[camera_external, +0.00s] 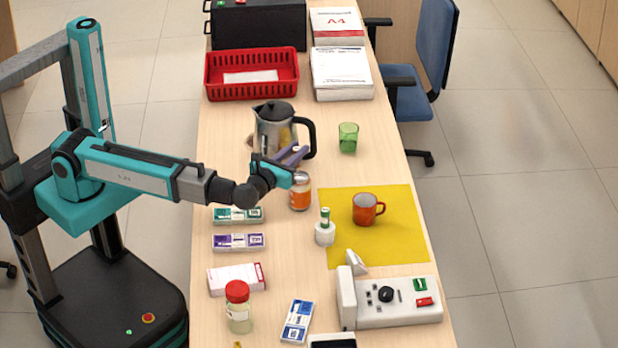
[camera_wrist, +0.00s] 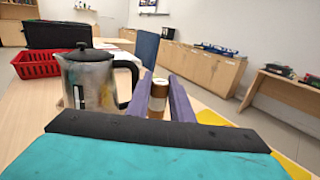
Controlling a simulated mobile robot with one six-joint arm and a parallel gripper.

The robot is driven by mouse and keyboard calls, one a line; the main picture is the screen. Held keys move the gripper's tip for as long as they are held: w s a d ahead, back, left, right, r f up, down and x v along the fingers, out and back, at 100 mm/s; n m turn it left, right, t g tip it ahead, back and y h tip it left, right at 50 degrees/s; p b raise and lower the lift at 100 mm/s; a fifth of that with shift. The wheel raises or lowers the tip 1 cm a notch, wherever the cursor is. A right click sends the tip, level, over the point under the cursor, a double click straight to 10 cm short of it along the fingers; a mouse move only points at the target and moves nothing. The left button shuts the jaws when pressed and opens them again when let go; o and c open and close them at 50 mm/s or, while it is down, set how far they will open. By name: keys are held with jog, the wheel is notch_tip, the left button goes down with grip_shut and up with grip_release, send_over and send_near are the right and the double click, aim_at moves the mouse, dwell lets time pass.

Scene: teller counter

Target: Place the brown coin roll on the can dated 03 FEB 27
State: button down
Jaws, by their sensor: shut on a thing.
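My gripper (camera_external: 298,153) has purple fingers and is beside the kettle, above the counter. In the wrist view its fingers (camera_wrist: 166,98) are shut on the brown coin roll (camera_wrist: 158,96), which is upright with a pale band. In the external view the roll is mostly hidden by the fingers. A can (camera_external: 300,193) with an orange label and silvery top stands upright on the counter, just below my gripper in the picture. No date can be read on it.
A steel kettle (camera_external: 277,133) stands close by my gripper, with a green glass (camera_external: 348,138) to the right. An orange mug (camera_external: 364,208) is on a yellow mat (camera_external: 400,246). A white holder (camera_external: 325,234) with a green roll stands at its left edge. Several small boxes lie at left.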

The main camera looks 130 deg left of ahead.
aim_at(299, 166)
jog(key=shift+w, duration=0.1)
jog(key=shift+w+a, duration=0.2)
jog(key=shift+a, duration=0.05)
jog(key=shift+w+f, duration=0.1)
jog(key=shift+f, duration=0.05)
jog(key=shift+f+p, duration=0.35)
jog(key=shift+f, duration=1.25)
jog(key=shift+f, duration=0.15)
jog(key=c, duration=1.6)
grip_release()
jog(key=shift+o, duration=0.2)
